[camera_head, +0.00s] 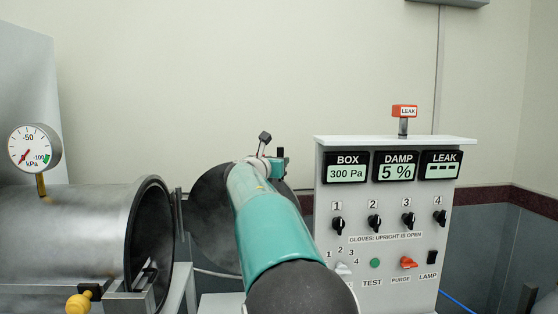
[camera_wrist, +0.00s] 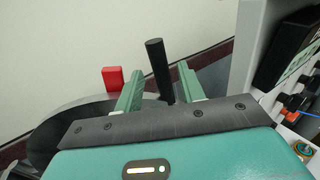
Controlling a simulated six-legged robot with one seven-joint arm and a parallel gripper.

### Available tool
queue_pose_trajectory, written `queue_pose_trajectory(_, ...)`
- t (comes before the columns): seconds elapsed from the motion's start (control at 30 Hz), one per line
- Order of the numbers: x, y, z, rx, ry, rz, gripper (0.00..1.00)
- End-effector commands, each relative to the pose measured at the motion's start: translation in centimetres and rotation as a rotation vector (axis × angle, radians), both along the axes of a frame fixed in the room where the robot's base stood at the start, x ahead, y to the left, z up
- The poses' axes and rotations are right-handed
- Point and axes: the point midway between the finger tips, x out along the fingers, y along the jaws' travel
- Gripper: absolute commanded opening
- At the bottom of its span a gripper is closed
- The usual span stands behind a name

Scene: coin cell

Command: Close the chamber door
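The chamber (camera_head: 85,235) is a metal cylinder lying on its side at the left, its dark-rimmed mouth (camera_head: 150,240) facing right. The door (camera_head: 205,220) is a dark round disc standing open to the right of the mouth, partly hidden by my arm. My gripper (camera_head: 278,158) is at the door's upper right in the head view. In the wrist view, the door's grey curved edge (camera_wrist: 72,118) shows behind my gripper (camera_wrist: 160,78). The gripper is open, its two green fingers on either side of a black upright bar (camera_wrist: 158,68), with visible gaps. Contact cannot be told.
A control panel (camera_head: 390,260) with knobs and displays stands close to the right of my arm. A pressure gauge (camera_head: 34,148) sits on the chamber. A yellow knob (camera_head: 78,303) is below the mouth. A red block (camera_wrist: 113,78) stands left of the fingers.

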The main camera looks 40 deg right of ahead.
Motion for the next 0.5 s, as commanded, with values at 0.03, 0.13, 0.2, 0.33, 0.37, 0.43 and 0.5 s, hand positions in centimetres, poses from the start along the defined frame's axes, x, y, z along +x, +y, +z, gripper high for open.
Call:
queue_pose_trajectory(0.03,0.4,-1.0,-0.1,0.000,0.000,-0.003,0.39)
queue_pose_trajectory(0.13,1.2,-2.1,-0.1,0.000,-0.001,-0.002,0.39)
queue_pose_trajectory(0.2,1.5,-2.6,0.0,0.000,0.000,-0.001,0.39)
queue_pose_trajectory(0.33,1.9,-3.0,0.0,0.001,0.000,0.001,0.39)
queue_pose_trajectory(0.37,1.9,-3.0,0.0,0.000,-0.001,0.001,0.39)
queue_pose_trajectory(0.43,1.9,-3.0,0.0,0.001,-0.002,0.001,0.39)
queue_pose_trajectory(0.5,1.9,-3.0,0.0,0.000,-0.001,0.001,0.39)
